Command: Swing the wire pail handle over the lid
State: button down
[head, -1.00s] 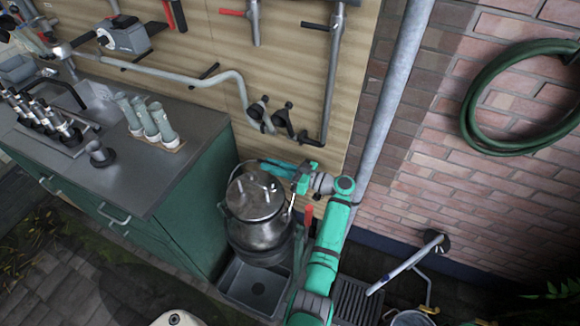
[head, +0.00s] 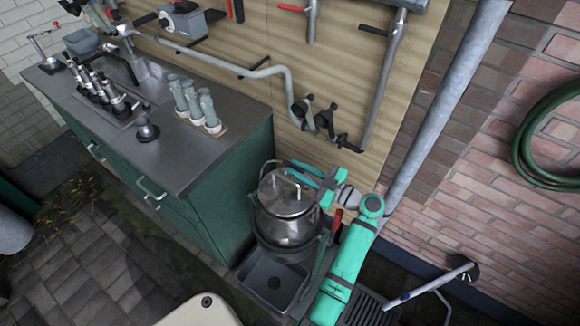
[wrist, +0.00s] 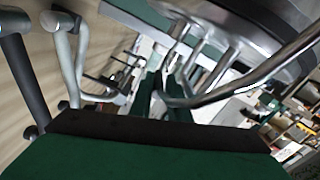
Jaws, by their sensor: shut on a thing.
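The metal pail (head: 290,226) stands upright in the head view, with its shiny lid (head: 278,203) on top. My gripper (head: 300,166) is behind and just above the back edge of the lid, reaching in from the right. A thin wire handle (head: 268,163) rises at the pail's left side and runs behind the lid toward my gripper. In the wrist view the wire handle (wrist: 255,77) curves down to the green fingers (wrist: 160,98), which are shut on it. The exact contact is partly hidden. The pail's rim is at the upper right there.
A grey basin (head: 272,282) is in front of the pail. The green cabinet (head: 228,185) stands close on the left, with several grey bottles (head: 197,108) on its top. A wooden tool board (head: 350,85) is behind, and a grey pipe (head: 450,100) runs down on the right.

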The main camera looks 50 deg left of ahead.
jog(key=shift+s+r, duration=0.1)
jog(key=shift+s, duration=0.05)
dwell(0.3)
jog(key=c, duration=1.8)
grip_release()
jog(key=shift+a, duration=0.1)
